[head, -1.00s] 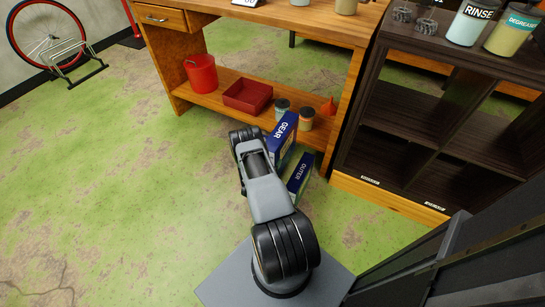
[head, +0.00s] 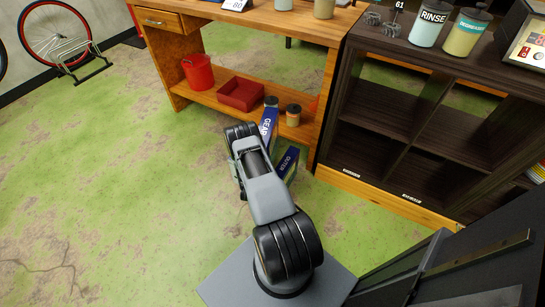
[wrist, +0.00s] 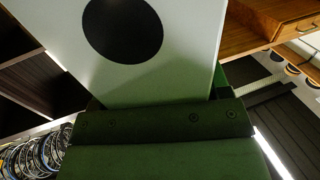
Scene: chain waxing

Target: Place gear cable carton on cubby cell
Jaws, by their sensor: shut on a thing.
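The gear cable carton (head: 268,125) is blue with white "GEAR" lettering. It shows past the end of my arm in the head view, in front of the bench's low shelf. In the wrist view a pale panel with a black disc (wrist: 123,28), apparently the carton, rises from my gripper (wrist: 160,108). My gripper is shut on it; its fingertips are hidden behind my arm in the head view. The dark brown cubby (head: 330,150) stands to the right. Its visible front cells look empty, with small white labels along the bottom edge.
A carton marked "OUTER" (head: 288,163) is close by, below the gear carton in the picture. The wooden bench (head: 195,98) holds a red bucket (head: 198,72), a red tray (head: 241,95) and jars (head: 293,115). Bottles (head: 430,24) stand on the cubby. Green floor at left is clear.

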